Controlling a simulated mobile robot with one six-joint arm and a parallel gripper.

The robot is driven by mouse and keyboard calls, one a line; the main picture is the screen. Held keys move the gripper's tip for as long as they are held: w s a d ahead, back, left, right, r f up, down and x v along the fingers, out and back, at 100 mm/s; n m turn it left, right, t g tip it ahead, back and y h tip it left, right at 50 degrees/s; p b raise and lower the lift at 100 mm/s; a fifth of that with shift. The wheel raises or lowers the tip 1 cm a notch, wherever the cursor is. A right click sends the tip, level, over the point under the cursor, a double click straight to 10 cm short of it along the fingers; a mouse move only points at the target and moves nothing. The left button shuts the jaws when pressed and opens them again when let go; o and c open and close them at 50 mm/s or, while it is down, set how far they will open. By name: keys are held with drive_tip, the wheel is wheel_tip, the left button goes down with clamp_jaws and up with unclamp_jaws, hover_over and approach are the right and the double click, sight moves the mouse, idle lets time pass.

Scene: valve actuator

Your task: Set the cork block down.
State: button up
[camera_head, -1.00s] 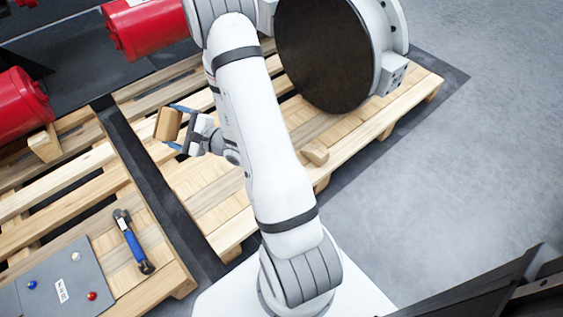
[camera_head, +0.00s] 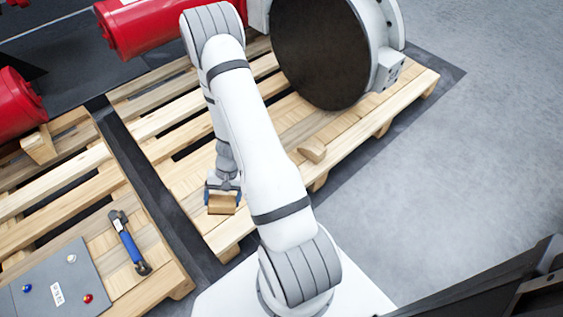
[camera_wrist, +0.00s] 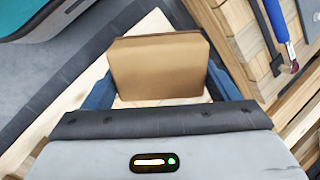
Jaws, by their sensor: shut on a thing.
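The cork block (camera_head: 222,204) is a small brown block between the blue fingers of my gripper (camera_head: 222,196) in the head view. My gripper is shut on it, over the near end of the right-hand wooden pallet (camera_head: 212,225). In the wrist view the cork block (camera_wrist: 157,68) fills the space between the fingers, with pale wood behind it. I cannot tell whether the block touches the pallet.
A large valve with a dark disc (camera_head: 320,50) stands on the pallet's far part. A small wooden wedge (camera_head: 312,149) lies near its right edge. A blue-handled tool (camera_head: 129,243) and a grey panel with buttons (camera_head: 58,283) rest on the left pallet.

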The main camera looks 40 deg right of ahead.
drive_tip(key=w+d+f+n+t+h, duration=0.1)
drive_tip(key=w+d+f+n+h, duration=0.3)
drive_tip(key=d, duration=0.6)
wheel_tip(320, 180, down, 3)
drive_tip(key=w+n, duration=0.2)
drive_tip(key=w, duration=0.1)
drive_tip(key=shift+d+f+h+b, duration=0.15)
drive_tip(key=shift+d+h+b, duration=0.1)
drive_tip(key=shift+h+b, duration=0.1)
wheel_tip(320, 180, down, 10)
drive_tip(key=b, duration=0.3)
drive_tip(key=shift+r+b, duration=0.25)
drive_tip(key=shift+b, duration=0.05)
drive_tip(key=shift+c, duration=0.3)
drive_tip(key=o, duration=0.9)
drive_tip(key=shift+o, duration=0.2)
drive_tip(key=shift+r, duration=0.1)
